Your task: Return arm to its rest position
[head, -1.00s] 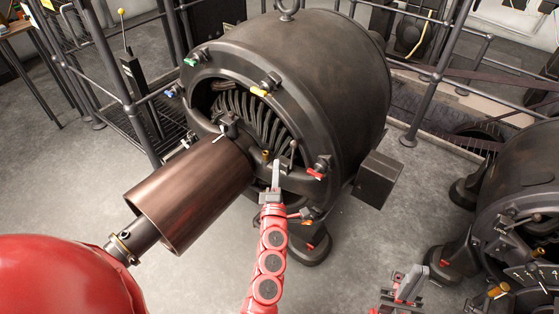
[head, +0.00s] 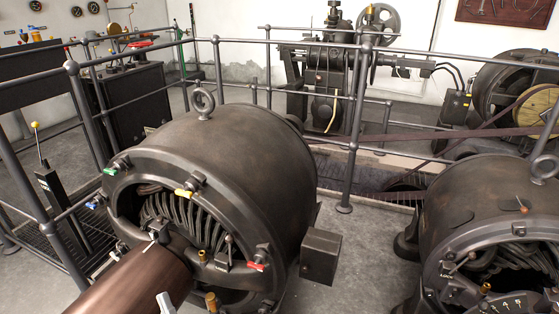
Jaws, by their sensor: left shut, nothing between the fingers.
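The tip of my left gripper (head: 165,303) shows as a small grey piece at the bottom edge, in front of the copper-brown cylinder (head: 135,285) of the near dynamo (head: 215,150). It is shut and holds nothing. The rest of my left arm is below the picture. The dynamo is a large dark drum with coils inside its open front and coloured knobs round its rim: green, blue, yellow and red. The gripper looks clear of the rim. My right gripper is not in view.
A second dark dynamo (head: 490,210) stands at the right. Grey railings (head: 345,160) run behind and at the left, with a yellow-knobbed lever (head: 42,160). A machine (head: 325,75) and a belt (head: 430,135) lie beyond. Bare floor shows between the dynamos.

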